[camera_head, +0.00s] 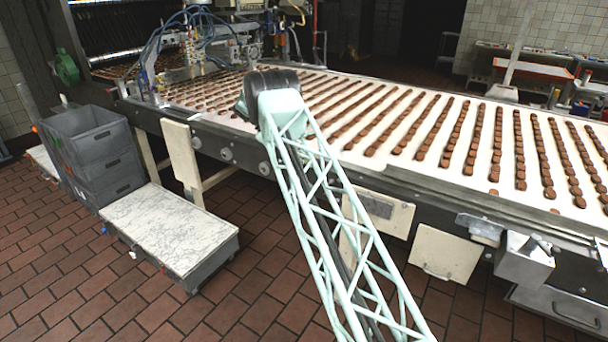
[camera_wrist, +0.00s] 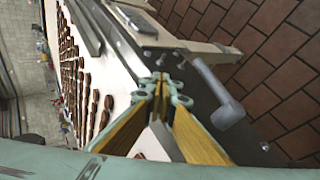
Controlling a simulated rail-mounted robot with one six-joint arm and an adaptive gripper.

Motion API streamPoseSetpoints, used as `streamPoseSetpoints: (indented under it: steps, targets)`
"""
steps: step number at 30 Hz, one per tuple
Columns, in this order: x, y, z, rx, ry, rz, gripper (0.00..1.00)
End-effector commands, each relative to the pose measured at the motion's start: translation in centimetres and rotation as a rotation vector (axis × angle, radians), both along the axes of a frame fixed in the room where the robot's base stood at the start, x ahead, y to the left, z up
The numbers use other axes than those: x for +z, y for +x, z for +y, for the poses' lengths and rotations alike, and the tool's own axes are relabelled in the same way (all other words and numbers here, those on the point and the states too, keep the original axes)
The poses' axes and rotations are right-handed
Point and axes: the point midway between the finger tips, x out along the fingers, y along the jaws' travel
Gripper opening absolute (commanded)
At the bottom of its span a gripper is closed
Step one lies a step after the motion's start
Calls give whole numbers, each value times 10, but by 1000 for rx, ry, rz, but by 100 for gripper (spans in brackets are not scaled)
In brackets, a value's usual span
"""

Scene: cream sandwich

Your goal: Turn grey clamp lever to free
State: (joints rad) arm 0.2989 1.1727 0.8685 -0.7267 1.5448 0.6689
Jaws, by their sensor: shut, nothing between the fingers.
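The grey clamp lever (camera_wrist: 210,86) shows in the wrist view, right of centre. It is a smooth grey bar with a rounded upper end and a thicker grey cylinder at its lower end. It sits beside the dark side rail of the conveyor. My gripper (camera_wrist: 161,79) is in the middle of the wrist view, with teal linkages and yellow-brown fingers. It is shut and empty. Its tips appear to the left of the lever, with a visible gap in the picture; the depth between them is unclear. In the head view the gripper is hidden, and I cannot pick out the lever with certainty.
The white conveyor belt (camera_head: 370,158) with rows of brown biscuits runs along the machine. Cream panels (camera_head: 447,253) hang along its near side. A metal box (camera_head: 524,262) projects at the right. Grey crates (camera_head: 105,140) stand at the left beside a low platform (camera_head: 172,225). The tiled floor in front has free room.

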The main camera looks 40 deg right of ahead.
Motion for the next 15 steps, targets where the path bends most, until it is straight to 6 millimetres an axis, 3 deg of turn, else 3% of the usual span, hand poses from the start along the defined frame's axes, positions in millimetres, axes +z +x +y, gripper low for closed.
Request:
streamPoseSetpoints:
  steps: [15]
  targets:
    - [20, -4, 22, -114, 182, -366, 0]
